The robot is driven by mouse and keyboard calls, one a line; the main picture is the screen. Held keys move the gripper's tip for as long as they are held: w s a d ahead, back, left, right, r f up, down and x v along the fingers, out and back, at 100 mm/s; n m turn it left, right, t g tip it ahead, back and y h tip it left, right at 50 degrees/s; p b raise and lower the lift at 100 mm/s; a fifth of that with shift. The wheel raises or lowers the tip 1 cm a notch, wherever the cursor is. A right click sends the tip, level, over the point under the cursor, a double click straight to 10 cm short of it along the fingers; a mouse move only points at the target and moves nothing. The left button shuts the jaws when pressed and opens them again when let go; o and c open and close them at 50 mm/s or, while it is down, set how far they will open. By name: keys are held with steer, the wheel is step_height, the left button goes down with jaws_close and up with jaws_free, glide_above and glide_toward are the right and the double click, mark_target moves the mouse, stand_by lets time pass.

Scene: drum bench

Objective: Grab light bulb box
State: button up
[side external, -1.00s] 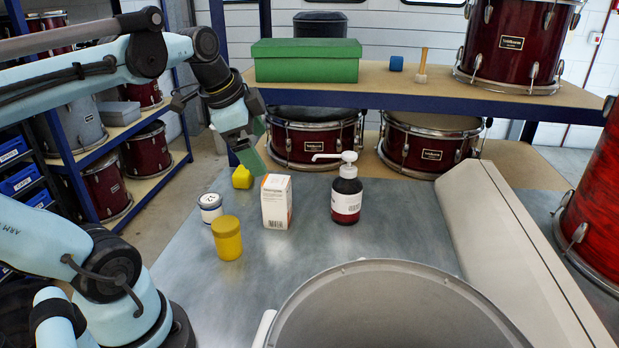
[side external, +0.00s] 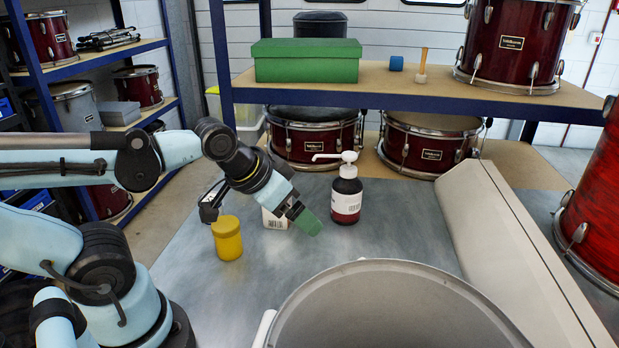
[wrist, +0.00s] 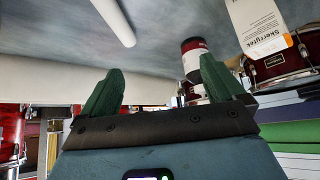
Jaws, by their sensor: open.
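The light bulb box, white with an orange edge, stands on the metal bench. In the side view my gripper covers most of it, and only a low white part (side external: 274,219) shows. In the wrist view the box (wrist: 262,27) is at the upper right, outside the fingers. My gripper (side external: 307,220) is in front of the box and to its right in the side view, pointing down to the right. In the wrist view its green fingers (wrist: 158,86) are spread apart with nothing between them.
A pump bottle (side external: 346,195) stands just right of the box. A yellow jar (side external: 227,238) stands to the left. A large drum shell (side external: 395,310) fills the front, and a long beige case (side external: 510,250) lies at right. The bench middle is clear.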

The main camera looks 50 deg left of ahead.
steer(key=shift+r, duration=0.1)
step_height(320, 180, up, 5)
steer(key=w+a+n+t+h, duration=0.25)
steer(key=a+n+h, duration=0.65)
steer(key=a+n, duration=1.5)
steer(key=d+f+n, duration=0.3)
steer(key=d+f, duration=0.1)
steer(key=f, duration=0.5)
steer(key=x, duration=0.7)
steer(key=shift+w+h, duration=0.3)
steer(key=shift+w, duration=0.1)
steer(key=shift+d, duration=0.1)
steer(key=c, duration=1)
